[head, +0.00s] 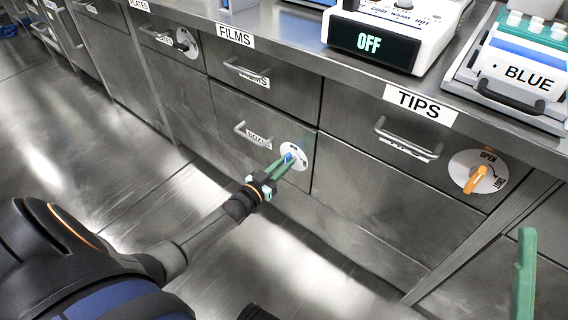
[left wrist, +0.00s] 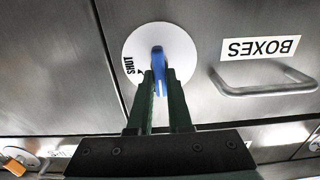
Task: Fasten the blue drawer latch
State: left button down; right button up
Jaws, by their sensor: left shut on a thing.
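The blue drawer latch (head: 289,157) sits on a round white dial (head: 299,148) on the front of the BOXES drawer (head: 262,162). In the left wrist view the blue latch (left wrist: 159,42) stands roughly upright in the picture, with the word SHUT at the dial's left edge. My left gripper (head: 283,165) is shut on the latch, its green fingers on either side of it. The fingers hide part of the latch and of the dial's markings. One green finger of my right gripper (head: 525,262) shows at the lower right, away from the latch.
The BOXES drawer's bar handle (left wrist: 265,85) is beside the dial. An orange latch (head: 475,180) is on the TIPS drawer, and a dark latch (head: 182,46) is on a drawer at upper left.

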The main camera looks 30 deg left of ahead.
pick_arm(q)
jog(key=shift+m, duration=0.4)
jog(key=shift+d+f+m+b, duration=0.15)
jog(key=shift+m+b, duration=0.2)
jog(key=shift+m, duration=2.5)
jog(key=shift+d+f+m+b, duration=0.2)
jog(key=shift+m+b, duration=0.1)
jog(key=shift+m, duration=2.6)
jog(key=shift+d+f+m+b, duration=0.15)
jog(key=shift+m+b, duration=0.2)
jog(key=shift+m, duration=2.5)
jog(key=c, duration=0.8)
grip_release()
jog(key=shift+c, duration=0.2)
